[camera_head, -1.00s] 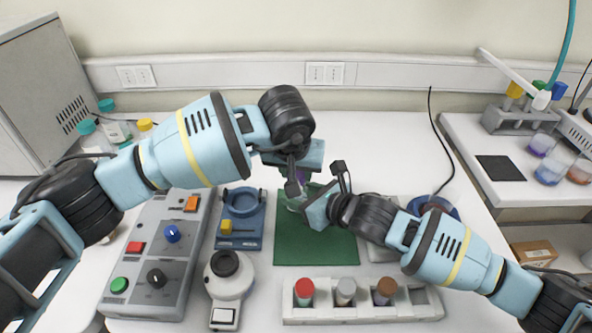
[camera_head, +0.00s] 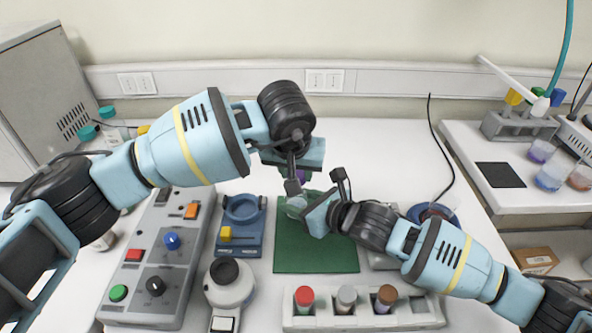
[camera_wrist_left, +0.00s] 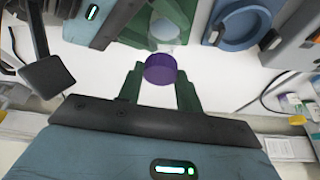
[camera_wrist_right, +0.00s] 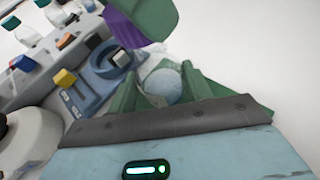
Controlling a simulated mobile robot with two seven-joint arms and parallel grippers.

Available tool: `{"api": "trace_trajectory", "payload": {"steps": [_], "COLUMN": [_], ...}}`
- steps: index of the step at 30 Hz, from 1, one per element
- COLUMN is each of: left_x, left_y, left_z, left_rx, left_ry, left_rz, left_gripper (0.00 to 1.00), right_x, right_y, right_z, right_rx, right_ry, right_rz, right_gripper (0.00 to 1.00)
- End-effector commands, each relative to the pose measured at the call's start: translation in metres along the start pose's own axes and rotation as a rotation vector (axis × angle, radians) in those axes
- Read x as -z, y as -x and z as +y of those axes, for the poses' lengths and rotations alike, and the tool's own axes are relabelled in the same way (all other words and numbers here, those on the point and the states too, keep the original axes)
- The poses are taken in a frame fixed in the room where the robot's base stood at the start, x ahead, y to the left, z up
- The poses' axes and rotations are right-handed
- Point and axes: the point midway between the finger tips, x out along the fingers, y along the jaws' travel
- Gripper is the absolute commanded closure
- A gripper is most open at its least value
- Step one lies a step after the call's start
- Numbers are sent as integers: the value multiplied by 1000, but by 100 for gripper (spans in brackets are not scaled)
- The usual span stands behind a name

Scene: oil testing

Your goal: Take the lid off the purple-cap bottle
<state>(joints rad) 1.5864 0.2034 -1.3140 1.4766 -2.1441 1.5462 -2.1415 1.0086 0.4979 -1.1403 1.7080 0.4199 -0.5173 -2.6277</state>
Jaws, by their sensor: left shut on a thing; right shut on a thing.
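My left gripper (camera_head: 303,172) is shut on the purple cap (camera_wrist_left: 160,68), which shows between its green fingers in the left wrist view. My right gripper (camera_wrist_right: 165,85) is shut on the clear bottle (camera_head: 295,207), low over the green mat (camera_head: 316,255). The cap is off the bottle and hangs above it with a gap. In the right wrist view, the bottle's round pale top (camera_wrist_right: 163,82) is uncovered, and the cap (camera_wrist_right: 124,30) is apart from it. The head view shows only a little of the cap, behind the left gripper.
A white rack (camera_head: 410,315) with red, grey and brown-capped tubes stands in front of the mat. A blue device (camera_head: 240,230), a white device (camera_head: 229,285) and a grey control box (camera_head: 150,265) stand left. The back middle of the table is clear.

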Motion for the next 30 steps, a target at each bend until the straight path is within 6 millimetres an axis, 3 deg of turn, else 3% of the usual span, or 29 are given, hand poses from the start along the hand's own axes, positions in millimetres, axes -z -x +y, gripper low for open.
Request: {"api": "trace_trajectory", "payload": {"steps": [12, 20, 21, 26, 30], "left_x": [15, 15, 15, 15, 15], "left_y": [34, 37, 37, 37, 37], "left_z": [0, 0, 0, 0, 0], "left_rx": [1, 0, 0, 0, 0], "left_ry": [0, 0, 0, 0, 0], "left_rz": [2, 0, 0, 0, 0], "left_gripper": [92, 92, 92, 92, 92], "right_x": [1, 1, 1, 1, 0], "right_y": [0, 0, 0, 0, 0], "right_z": [-1, -1, -1, 0, 0], "right_rx": [2, 2, 1, 1, 1], "right_ry": [0, 0, 0, 0, 0], "right_rz": [2, 2, 2, 1, 1], "right_gripper": [91, 91, 45, 25, 25]}}
